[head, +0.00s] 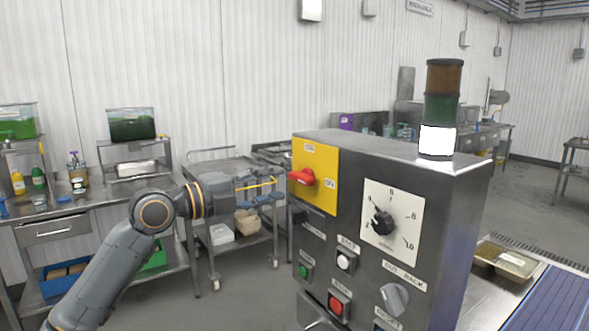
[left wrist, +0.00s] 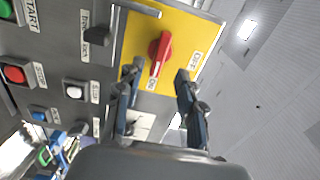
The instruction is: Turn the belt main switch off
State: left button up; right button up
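The belt main switch (head: 303,177) is a red rotary handle on a yellow plate (head: 327,164) at the upper left of the steel control box. Its handle lies roughly level in the head view. One small label sits above it and one to its right; I cannot read both surely. My left gripper (head: 272,190) is open and empty, just left of the switch. In the left wrist view, the red handle (left wrist: 160,53) shows ahead of and between the two spread fingers (left wrist: 158,80), with no clear contact. My right gripper is not in view.
The control box (head: 392,160) also carries a black dial (head: 382,222), several push buttons and a grey knob (head: 394,299). A stack light (head: 439,107) stands on top. A wheeled cart (head: 231,170) stands behind my left arm. The blue belt (head: 555,300) runs at the lower right.

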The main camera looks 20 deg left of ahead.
aim_at(297, 179)
pick_arm(q)
jog(key=p+x, duration=0.1)
jog(key=x, duration=0.3)
jog(key=shift+w+d+r+p, duration=0.15)
jog(key=shift+w+d+p, duration=0.05)
jog(key=shift+w+p, duration=0.1)
jog(key=shift+w+d, duration=0.4)
jog(key=shift+w, duration=0.05)
grip_shut()
